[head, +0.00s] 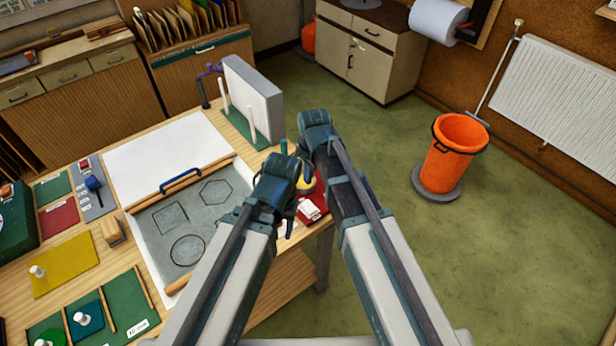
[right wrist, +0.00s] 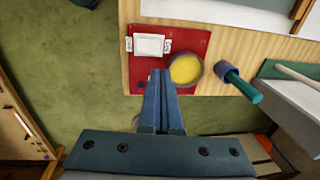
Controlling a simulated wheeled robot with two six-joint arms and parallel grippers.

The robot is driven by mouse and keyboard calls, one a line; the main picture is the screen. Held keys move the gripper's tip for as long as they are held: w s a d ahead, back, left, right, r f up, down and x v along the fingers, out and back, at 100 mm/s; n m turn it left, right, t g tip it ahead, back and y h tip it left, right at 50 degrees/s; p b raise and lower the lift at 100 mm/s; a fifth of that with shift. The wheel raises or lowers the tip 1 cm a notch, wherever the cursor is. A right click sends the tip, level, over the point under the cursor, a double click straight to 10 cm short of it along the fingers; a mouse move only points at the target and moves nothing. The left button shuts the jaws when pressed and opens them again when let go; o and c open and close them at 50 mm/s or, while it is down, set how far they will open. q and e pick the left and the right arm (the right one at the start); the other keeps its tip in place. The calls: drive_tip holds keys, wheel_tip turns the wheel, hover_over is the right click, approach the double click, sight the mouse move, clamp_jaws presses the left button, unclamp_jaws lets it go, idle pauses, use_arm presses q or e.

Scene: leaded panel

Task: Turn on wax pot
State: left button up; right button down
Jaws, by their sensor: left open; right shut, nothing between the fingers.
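The wax pot is a round grey pot of yellow wax (right wrist: 186,70) on a red base (right wrist: 198,38) near the bench edge. A white switch plate (right wrist: 149,45) with small labels on both sides lies on the same base. In the head view the pot (head: 308,186) is partly hidden by my arms. The switch (head: 309,211) shows between them. My left gripper (head: 277,178) is open, left of the pot.
A tray with drawn shapes (head: 150,226) and a white sheet (head: 150,150) cover the bench middle. A grey-white block (head: 255,100) stands upright on a green base behind the pot. An orange bin (head: 455,155) stands on the floor.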

use_arm(q)
wheel_tip(320, 180, up, 2)
drive_tip(key=shift+r+p, duration=0.15)
drive_tip(key=shift+p, duration=0.45)
use_arm(e)
wheel_tip(320, 180, up, 2)
drive_tip(key=shift+r, duration=0.1)
use_arm(q)
drive_tip(key=shift+d, duration=0.1)
use_arm(e)
drive_tip(key=shift+s+d+t+y, duration=0.15)
drive_tip(key=shift+s+d, duration=0.2)
drive_tip(key=shift+s, duration=0.3)
drive_tip(key=shift+s+d+t+y, duration=0.15)
drive_tip(key=shift+s+d, duration=0.2)
drive_tip(key=shift+s, duration=0.25)
use_arm(q)
drive_tip(key=shift+f, duration=0.2)
